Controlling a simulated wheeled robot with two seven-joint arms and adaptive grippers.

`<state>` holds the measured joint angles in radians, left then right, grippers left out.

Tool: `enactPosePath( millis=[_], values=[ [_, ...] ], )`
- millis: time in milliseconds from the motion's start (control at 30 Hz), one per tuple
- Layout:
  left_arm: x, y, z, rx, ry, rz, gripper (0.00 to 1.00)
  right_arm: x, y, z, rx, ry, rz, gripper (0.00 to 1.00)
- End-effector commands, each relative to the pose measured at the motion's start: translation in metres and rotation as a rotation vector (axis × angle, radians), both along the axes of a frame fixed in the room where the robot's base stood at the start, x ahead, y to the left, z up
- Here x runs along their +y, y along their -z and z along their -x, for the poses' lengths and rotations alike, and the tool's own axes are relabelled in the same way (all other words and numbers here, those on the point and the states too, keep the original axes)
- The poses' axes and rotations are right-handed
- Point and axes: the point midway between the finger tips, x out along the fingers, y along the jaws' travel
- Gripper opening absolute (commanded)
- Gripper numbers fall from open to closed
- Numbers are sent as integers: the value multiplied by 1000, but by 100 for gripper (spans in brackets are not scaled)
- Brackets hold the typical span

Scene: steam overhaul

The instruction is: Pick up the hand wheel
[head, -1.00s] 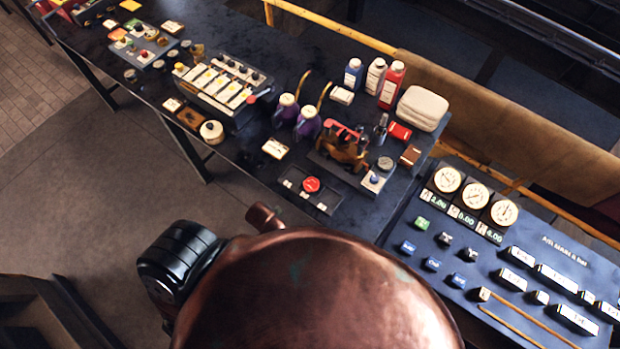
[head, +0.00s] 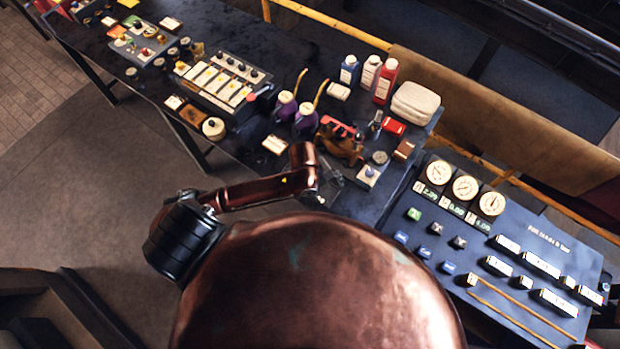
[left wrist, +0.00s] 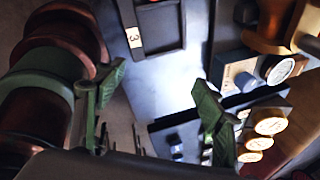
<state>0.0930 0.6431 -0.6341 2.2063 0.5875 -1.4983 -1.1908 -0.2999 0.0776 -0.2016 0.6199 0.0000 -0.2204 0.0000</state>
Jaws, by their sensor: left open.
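My left gripper (head: 328,186) is above the near edge of the workbench. In the left wrist view its two green fingers (left wrist: 160,85) are spread apart with nothing between them. A dark recessed tray (left wrist: 155,42) with a tag marked 3 lies beyond the fingertips. A small red part (left wrist: 152,1), likely the hand wheel, is cut off at the top edge of that view. In the head view my arm and gripper hide that spot. A brass valve body (head: 343,150) with a red part on top stands just behind the gripper. My right gripper is not in view.
Purple bottles (head: 306,120), white and red bottles (head: 386,82) and a folded cloth (head: 415,103) crowd the bench. A console with gauges (head: 465,188) stands at the right. A switch box (head: 222,85) is farther left. Open floor (head: 90,190) lies left of the bench.

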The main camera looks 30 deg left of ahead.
Motion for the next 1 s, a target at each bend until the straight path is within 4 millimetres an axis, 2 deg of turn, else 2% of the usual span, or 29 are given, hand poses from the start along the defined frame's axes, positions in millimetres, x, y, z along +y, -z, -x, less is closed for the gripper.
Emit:
enactPosePath(
  millis=[33,100,200,333,433,567,833,1000],
  values=[
    [9,-2,-12,-15,173,-72,63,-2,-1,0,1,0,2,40],
    [23,-1,-18,-11,396,-149,63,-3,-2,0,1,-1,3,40],
    [49,-3,-27,8,647,-236,63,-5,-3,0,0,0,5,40],
    [79,-9,-35,38,854,-301,63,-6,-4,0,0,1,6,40],
    [92,-12,-38,53,936,-321,63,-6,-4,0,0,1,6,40],
    [97,-5,-38,61,972,-326,63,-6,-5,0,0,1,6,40],
    [96,23,-37,62,971,-325,63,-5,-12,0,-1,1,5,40],
    [95,49,-37,61,970,-327,63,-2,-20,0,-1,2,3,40]
  ],
)
